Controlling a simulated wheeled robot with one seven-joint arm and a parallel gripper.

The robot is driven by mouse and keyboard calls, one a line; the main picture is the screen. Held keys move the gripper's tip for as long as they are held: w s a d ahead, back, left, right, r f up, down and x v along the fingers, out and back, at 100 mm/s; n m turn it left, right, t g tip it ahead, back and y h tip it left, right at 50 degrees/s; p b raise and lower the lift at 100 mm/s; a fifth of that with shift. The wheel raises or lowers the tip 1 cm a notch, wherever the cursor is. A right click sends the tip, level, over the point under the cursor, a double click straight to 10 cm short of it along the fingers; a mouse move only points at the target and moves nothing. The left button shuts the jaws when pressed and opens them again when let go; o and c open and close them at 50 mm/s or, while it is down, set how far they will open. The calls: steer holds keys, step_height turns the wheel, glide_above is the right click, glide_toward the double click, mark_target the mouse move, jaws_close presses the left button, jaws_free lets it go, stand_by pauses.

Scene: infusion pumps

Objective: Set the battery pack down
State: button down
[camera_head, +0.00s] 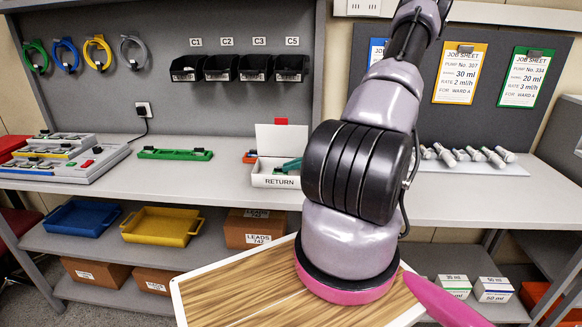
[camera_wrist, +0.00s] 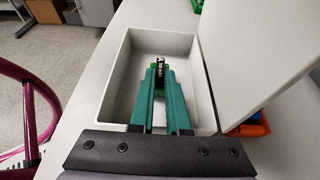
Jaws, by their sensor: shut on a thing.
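My gripper (camera_wrist: 160,75) reaches into the white RETURN box (camera_wrist: 112,97) in the wrist view. Its teal fingers are shut on a green battery pack (camera_wrist: 158,88) with a black piece bearing white marks at its far end. The pack is inside the box walls; whether it touches the floor I cannot tell. In the head view the RETURN box (camera_head: 274,180) stands on the bench with its lid (camera_head: 282,139) open, and the teal fingers (camera_head: 291,165) show at its right side. My arm hides the box's right end, and the pack is not clear there.
A green holder (camera_head: 175,154) lies on the bench left of the box. A grey charger unit (camera_head: 68,160) stands farther left. Orange items sit beside the box (camera_head: 249,157). Syringes (camera_head: 467,155) lie on a pad at the right.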

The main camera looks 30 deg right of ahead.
steer(key=shift+f, duration=0.15)
steer(key=c, duration=0.9)
jaws_free()
